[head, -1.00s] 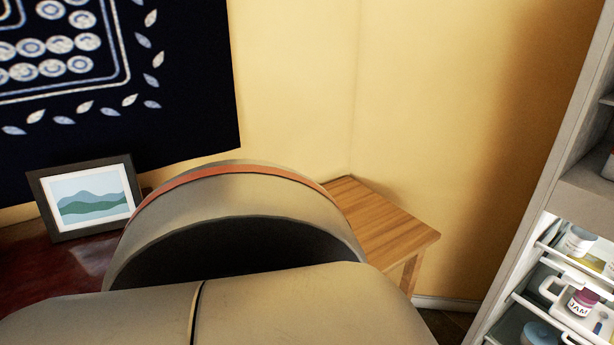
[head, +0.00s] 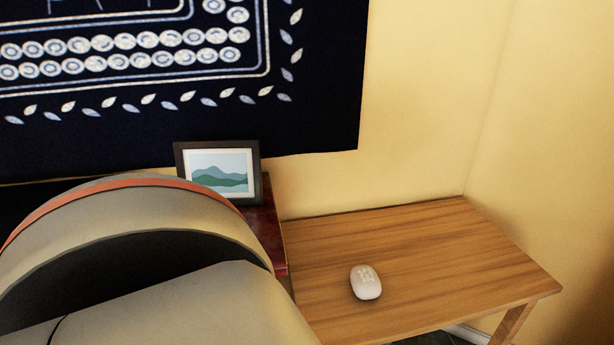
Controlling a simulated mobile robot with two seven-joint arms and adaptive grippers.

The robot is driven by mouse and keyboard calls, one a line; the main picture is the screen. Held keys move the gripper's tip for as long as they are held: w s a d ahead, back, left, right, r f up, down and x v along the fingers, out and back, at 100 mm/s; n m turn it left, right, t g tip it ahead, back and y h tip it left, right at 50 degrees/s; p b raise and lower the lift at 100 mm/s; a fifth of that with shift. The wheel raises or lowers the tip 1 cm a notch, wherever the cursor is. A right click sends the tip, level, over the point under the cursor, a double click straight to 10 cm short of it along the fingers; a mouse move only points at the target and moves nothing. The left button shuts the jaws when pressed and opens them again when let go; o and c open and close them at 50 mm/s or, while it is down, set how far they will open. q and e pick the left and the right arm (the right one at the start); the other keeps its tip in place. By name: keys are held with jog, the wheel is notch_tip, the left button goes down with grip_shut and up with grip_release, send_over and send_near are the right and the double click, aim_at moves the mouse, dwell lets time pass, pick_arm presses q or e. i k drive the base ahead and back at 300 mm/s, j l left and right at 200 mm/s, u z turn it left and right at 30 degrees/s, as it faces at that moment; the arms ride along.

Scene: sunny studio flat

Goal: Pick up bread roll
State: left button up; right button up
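I see no bread roll in the head view. Neither of my grippers is in view. A large part of my own body fills the lower left and hides what lies behind it.
A wooden table (head: 420,245) stands right of centre, mostly clear. A small white rounded object with grey marks (head: 366,282) lies on it. A framed landscape picture (head: 221,172) stands on a dark red surface (head: 262,232) to its left. A dark patterned hanging (head: 300,125) covers the wall.

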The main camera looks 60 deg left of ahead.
aim_at(366, 284)
jog(key=j+u, duration=0.1)
jog(key=u, duration=1.25)
